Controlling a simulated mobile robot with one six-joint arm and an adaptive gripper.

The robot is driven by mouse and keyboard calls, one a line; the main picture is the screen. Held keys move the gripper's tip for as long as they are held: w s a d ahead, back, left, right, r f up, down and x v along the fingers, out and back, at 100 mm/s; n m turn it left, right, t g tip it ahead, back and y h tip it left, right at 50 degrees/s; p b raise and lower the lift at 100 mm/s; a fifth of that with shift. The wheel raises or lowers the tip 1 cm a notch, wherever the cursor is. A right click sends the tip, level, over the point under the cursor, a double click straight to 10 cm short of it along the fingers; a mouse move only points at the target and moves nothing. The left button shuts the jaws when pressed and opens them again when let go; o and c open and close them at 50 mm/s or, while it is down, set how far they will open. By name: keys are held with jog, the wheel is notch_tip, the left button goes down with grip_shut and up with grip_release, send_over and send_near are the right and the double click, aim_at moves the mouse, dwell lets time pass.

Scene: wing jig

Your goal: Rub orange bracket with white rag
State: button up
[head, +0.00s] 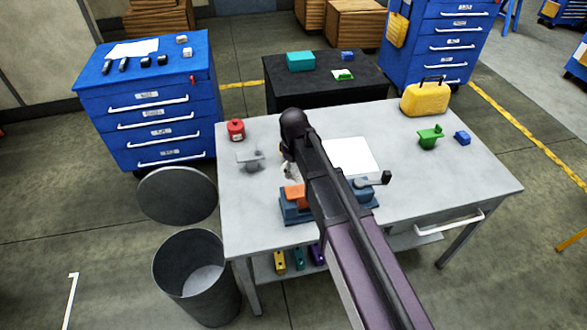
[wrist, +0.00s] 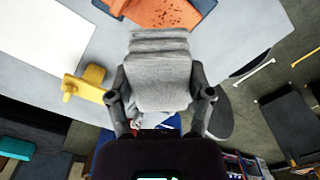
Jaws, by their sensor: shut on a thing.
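The orange bracket (head: 296,196) sits in the blue vise (head: 292,212) at the front of the grey workbench, partly hidden by my arm. In the wrist view the bracket (wrist: 165,12) is at the top edge, with dark specks on its face. My gripper (wrist: 160,92) is shut on the white rag (wrist: 160,75), which looks greyish and folded between the fingers. The rag's far end is close to the bracket's edge; I cannot tell whether they touch. In the head view my arm hides most of the gripper, and a bit of the rag (head: 291,171) shows.
A white sheet (head: 351,157) lies right of my arm. A red can (head: 236,130) and a grey part (head: 250,157) are on the left. A yellow part (wrist: 85,84) is beside the gripper. A green part (head: 430,138) and yellow case (head: 425,99) stand right. A bin (head: 198,278) is front left.

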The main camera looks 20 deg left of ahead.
aim_at(293, 167)
jog(key=shift+r+p, duration=1.55)
jog(key=shift+s+f, duration=0.1)
jog(key=shift+s, duration=0.05)
